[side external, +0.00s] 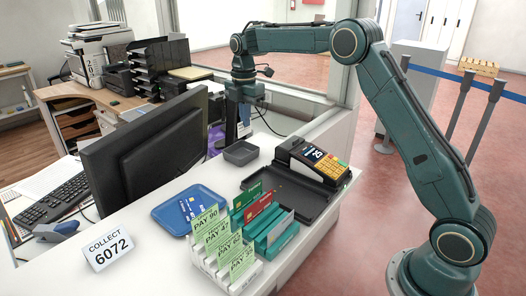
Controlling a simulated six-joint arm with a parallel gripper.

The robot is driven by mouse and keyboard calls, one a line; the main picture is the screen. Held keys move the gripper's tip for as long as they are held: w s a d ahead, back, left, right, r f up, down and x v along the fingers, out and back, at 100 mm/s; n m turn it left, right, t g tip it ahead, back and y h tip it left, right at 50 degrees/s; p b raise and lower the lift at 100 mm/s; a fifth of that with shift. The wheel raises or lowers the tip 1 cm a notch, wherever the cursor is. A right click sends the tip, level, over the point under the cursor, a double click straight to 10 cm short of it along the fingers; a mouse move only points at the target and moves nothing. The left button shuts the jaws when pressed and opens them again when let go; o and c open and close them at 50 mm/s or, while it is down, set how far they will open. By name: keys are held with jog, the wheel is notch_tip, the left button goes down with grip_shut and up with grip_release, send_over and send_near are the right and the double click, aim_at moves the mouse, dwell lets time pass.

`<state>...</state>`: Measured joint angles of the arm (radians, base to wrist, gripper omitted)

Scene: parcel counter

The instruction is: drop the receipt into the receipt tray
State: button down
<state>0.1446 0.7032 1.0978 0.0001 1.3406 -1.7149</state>
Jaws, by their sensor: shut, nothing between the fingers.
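My gripper (243,130) points down at the back of the counter, just behind a small dark grey open tray (241,160). Its fingers are small and dark here; they are shut with nothing between them. The small tray may be the receipt tray; no label shows on it. I cannot pick out a receipt for certain; the inside of the small tray is too small to read. A card terminal (318,160) with a lit display stands to the right, behind a wide black tray (290,203).
A blue tray (172,222) with cards, a rack of green PAY tags (215,240), and a teal card holder (275,238) stand in front. A monitor (150,150) rises left of my gripper; a window ledge runs behind.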

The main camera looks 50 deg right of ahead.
jog(key=shift+f, duration=0.1)
jog(key=c, duration=1.7)
grip_release()
jog(key=shift+r, duration=6.9)
jog(key=shift+s+r, duration=0.1)
